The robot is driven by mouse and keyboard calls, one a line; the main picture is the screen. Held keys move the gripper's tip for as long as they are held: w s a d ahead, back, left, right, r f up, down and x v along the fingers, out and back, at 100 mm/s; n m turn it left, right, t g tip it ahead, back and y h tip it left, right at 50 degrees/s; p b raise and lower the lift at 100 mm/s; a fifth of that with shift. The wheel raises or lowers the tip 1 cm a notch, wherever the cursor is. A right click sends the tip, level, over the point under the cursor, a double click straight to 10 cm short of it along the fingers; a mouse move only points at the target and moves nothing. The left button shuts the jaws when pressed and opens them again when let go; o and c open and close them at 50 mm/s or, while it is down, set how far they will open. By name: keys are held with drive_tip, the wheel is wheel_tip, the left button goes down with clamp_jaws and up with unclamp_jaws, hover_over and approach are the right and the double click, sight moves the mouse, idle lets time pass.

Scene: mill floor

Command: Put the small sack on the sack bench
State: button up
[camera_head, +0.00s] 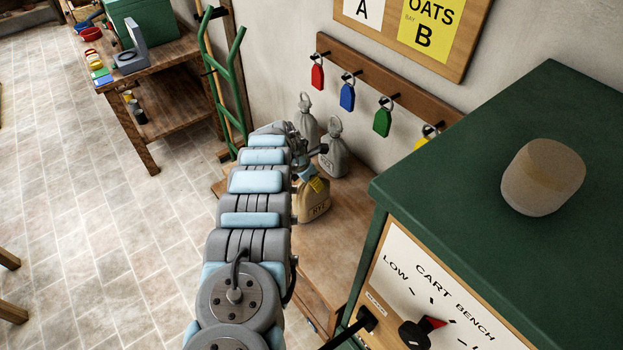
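A small tan sack (313,206) with a dark label reading like "RYE" and a yellow tag stands on, or just over, a low wooden bench (345,236) by the wall. My gripper (308,166) is at the sack's top, at the far end of my arm. My arm hides the sack's left side and much of the gripper. I cannot tell whether the fingers are closed on the sack's neck or only beside it. Two grey sack-shaped things with looped tops (335,157) stand behind it, against the wall.
A green-topped cabinet (440,150) with a "CART BENCH" dial panel and a tan rounded object stands at the right. Colored tags (347,96) hang on a wall rack. A green hand truck (226,85) and a cluttered table (152,62) stand at the back left.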

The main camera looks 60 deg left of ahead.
drive_tip(key=shift+w+a+f, duration=0.1)
drive_tip(key=shift+a, duration=0.05)
drive_tip(key=shift+f, duration=0.2)
drive_tip(key=o, duration=1.2)
drive_tip(key=shift+v, duration=4.5)
drive_tip(key=p+v, duration=0.1)
drive_tip(key=v, duration=0.1)
drive_tip(key=shift+r, duration=0.55)
